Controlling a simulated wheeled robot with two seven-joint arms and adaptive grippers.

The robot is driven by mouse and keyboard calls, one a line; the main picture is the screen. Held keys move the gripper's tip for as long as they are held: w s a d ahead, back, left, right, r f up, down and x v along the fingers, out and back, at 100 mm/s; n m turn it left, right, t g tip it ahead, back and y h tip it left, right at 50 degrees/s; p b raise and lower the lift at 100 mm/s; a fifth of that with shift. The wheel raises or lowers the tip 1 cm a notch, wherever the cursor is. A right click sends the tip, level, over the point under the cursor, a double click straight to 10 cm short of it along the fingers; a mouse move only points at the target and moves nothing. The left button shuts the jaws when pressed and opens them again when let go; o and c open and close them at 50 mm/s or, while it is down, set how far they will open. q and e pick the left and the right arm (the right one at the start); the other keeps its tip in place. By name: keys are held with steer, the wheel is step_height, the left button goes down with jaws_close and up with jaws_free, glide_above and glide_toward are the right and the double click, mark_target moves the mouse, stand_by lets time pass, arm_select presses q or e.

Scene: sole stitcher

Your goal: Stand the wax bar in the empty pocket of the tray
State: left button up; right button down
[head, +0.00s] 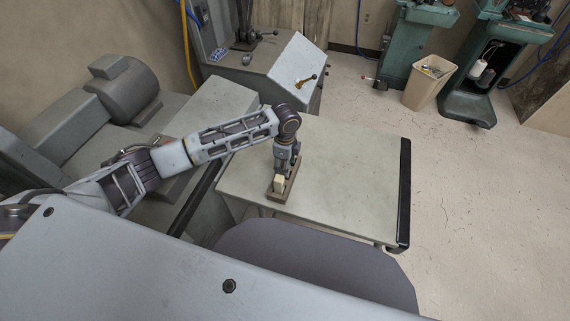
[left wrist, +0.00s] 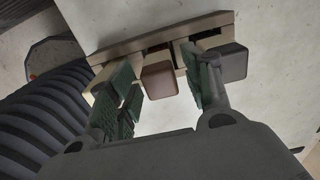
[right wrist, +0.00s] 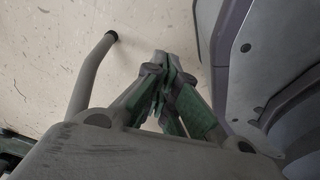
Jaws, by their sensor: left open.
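A narrow brown tray (left wrist: 132,42) lies on the table, below my left gripper (head: 283,180) in the head view. In the left wrist view several bars stand in it: a cream bar (left wrist: 97,88) on the left, a reddish-brown bar (left wrist: 159,80) in the middle and a dark grey bar (left wrist: 232,64) on the right. A paler piece (left wrist: 212,43) shows behind the right finger. My left gripper (left wrist: 158,88) is open, with its fingers on either side of the reddish-brown bar; I cannot tell whether they touch it. My right gripper (right wrist: 166,82) is shut and empty, away from the tray.
The pale table (head: 345,175) is clear to the right of the tray, with a dark edge strip (head: 404,190) at its right end. A grey seat (head: 315,265) stands at its near side. Grey machines stand at the left and back. A bin (head: 428,85) stands on the floor.

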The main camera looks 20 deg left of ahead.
arm_select(q)
steer(key=shift+r, duration=0.6)
step_height(320, 180, up, 11)
steer(key=p, duration=0.1)
steer(key=shift+p, duration=0.4)
arm_select(e)
steer(key=s+d, duration=0.1)
steer(key=s, duration=0.1)
steer(key=shift+s+d+f, duration=0.2)
steer(key=shift+s+d, duration=0.15)
steer(key=shift+w, duration=0.1)
